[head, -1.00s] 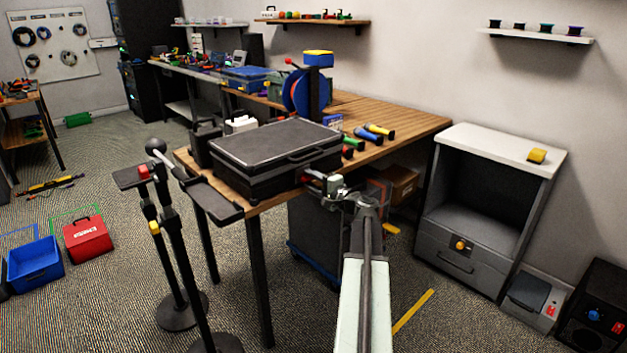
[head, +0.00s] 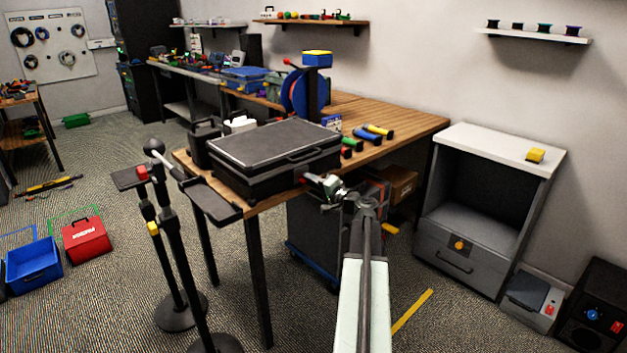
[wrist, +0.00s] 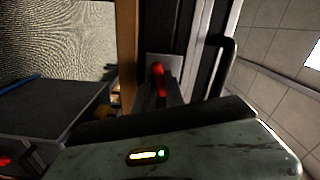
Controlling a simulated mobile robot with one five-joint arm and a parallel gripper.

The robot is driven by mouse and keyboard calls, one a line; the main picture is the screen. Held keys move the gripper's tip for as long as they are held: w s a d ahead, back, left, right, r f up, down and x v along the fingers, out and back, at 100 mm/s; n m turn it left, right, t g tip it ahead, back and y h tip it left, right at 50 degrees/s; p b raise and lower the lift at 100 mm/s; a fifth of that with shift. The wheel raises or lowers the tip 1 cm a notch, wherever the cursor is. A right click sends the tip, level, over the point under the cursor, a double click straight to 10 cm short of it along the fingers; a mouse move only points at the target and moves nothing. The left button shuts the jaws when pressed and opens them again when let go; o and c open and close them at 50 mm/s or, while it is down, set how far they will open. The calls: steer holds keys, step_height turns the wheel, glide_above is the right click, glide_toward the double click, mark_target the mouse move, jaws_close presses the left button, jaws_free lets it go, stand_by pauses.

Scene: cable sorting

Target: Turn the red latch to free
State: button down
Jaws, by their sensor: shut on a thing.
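The red latch (wrist: 157,76) shows in the wrist view on a pale plate on the side of the black case (wrist: 197,60). The dark fingers of my gripper (wrist: 168,95) close on it and hide its lower part. In the head view the black case (head: 270,150) lies shut on the wooden workbench. A small red spot of the latch (head: 304,179) shows at its near right side, and my gripper (head: 322,184) is against it. The head view is too small to tell the latch's exact angle.
The wooden bench (head: 415,125) holds colored tubes (head: 370,134) right of the case and a blue reel (head: 302,90) behind it. Black stands (head: 178,240) stand at the bench's front left. A grey cabinet (head: 460,265) stands right, with open floor between.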

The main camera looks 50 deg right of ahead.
steer(key=n, duration=1.4)
steer(key=shift+w+a+f, duration=0.1)
steer(key=shift+a, duration=0.1)
steer(key=shift+n, duration=0.4)
steer(key=c, duration=1.4)
jaws_free()
steer(key=shift+d, duration=0.1)
steer(key=s, duration=0.7)
steer(key=shift+s+a, duration=0.3)
steer(key=shift+s, duration=0.1)
